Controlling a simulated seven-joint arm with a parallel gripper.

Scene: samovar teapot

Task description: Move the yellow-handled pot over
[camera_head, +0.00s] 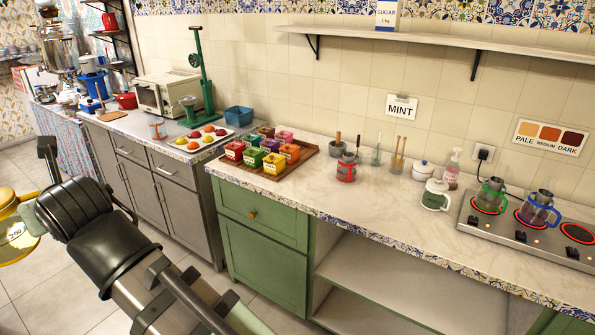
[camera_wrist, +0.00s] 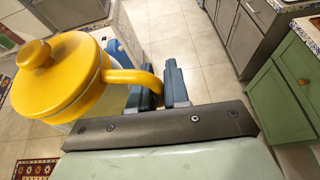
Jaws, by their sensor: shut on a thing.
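The yellow-handled pot has a yellow lid with a round knob and a curved yellow handle; it fills the left of the wrist view (camera_wrist: 75,75). My gripper (camera_wrist: 162,90) is shut on that handle, with a blue finger on each side. The pot hangs in the air over the tiled floor. In the head view only part of the pot (camera_head: 14,243) shows at the left edge, with a pale label on it. There my arm is in the lower left, and the fingers are not clearly seen.
A cooktop (camera_head: 467,222) at the right of the counter (camera_head: 400,225) holds a green-handled pot (camera_head: 490,197) and a blue-handled pot (camera_head: 540,210); its far-right burner (camera_head: 578,233) is bare. A tray (camera_head: 300,165) of colored boxes sits left.

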